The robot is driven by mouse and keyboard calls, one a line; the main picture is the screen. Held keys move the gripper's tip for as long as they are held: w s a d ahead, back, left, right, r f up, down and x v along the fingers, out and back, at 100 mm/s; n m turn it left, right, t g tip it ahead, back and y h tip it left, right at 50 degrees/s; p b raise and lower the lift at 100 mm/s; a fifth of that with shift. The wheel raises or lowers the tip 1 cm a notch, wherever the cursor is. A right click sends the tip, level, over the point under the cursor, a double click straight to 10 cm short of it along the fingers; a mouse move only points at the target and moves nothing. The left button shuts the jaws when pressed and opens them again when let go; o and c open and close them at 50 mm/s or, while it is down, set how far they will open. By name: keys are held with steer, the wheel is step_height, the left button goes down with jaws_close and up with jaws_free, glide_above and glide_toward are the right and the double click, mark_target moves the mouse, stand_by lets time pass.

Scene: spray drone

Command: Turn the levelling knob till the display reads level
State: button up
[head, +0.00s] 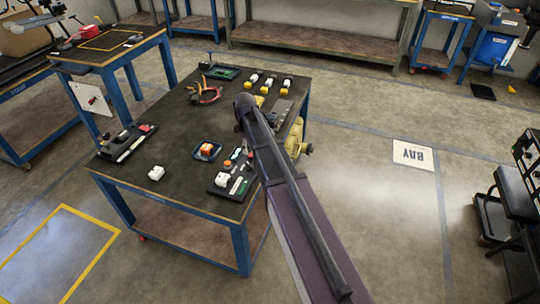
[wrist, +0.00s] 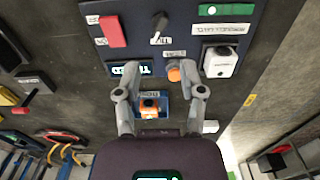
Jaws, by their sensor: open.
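In the wrist view a round orange knob (wrist: 174,74) sits on a dark panel (wrist: 185,18), beside a small lit display (wrist: 130,69) whose cyan characters are too small to read surely. I take these for the levelling knob and its display. My gripper (wrist: 162,48) is open and empty. Its two fingers reach over the panel, one on each side of the knob and display, with the knob nearer the right finger; I cannot tell the height gap. In the head view my arm hides the gripper.
Next to the knob are a white block (wrist: 220,63), a black lever (wrist: 160,26) and a red switch (wrist: 113,31). A blue tray (wrist: 163,117) with an orange item lies between the fingers' bases. The workbench (head: 163,120) also carries pliers (head: 206,95) and several yellow-and-white items.

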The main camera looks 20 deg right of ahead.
steer(key=s+d+r+m+p, duration=0.1)
steer(key=s+r+m+p, duration=0.4)
steer(key=s, duration=0.5)
steer(key=s+d+r+m+p, duration=0.1)
steer(key=s+r+m+p, duration=0.4)
steer(key=s, duration=0.6)
step_height(320, 180, up, 2)
steer(key=shift+s+d+r+m+p, duration=0.2)
steer(key=shift+s+m+p, duration=0.1)
steer(key=shift+p, duration=0.5)
steer(key=shift+s, duration=0.3)
steer(key=shift+w, duration=0.1)
stand_by(1.4)
steer(key=w+a+f+n+b, duration=0.1)
steer(key=w+f+b, duration=0.3)
steer(key=w, duration=0.7)
steer(key=w+a+f+n+b, duration=0.1)
steer(key=w+f+n+b, duration=0.2)
steer(key=w, duration=0.8)
steer(key=shift+a+f+n+b, duration=0.2)
steer(key=shift+f+n+b, duration=0.1)
steer(key=shift+f+b, duration=0.45)
steer(key=shift+f, duration=0.1)
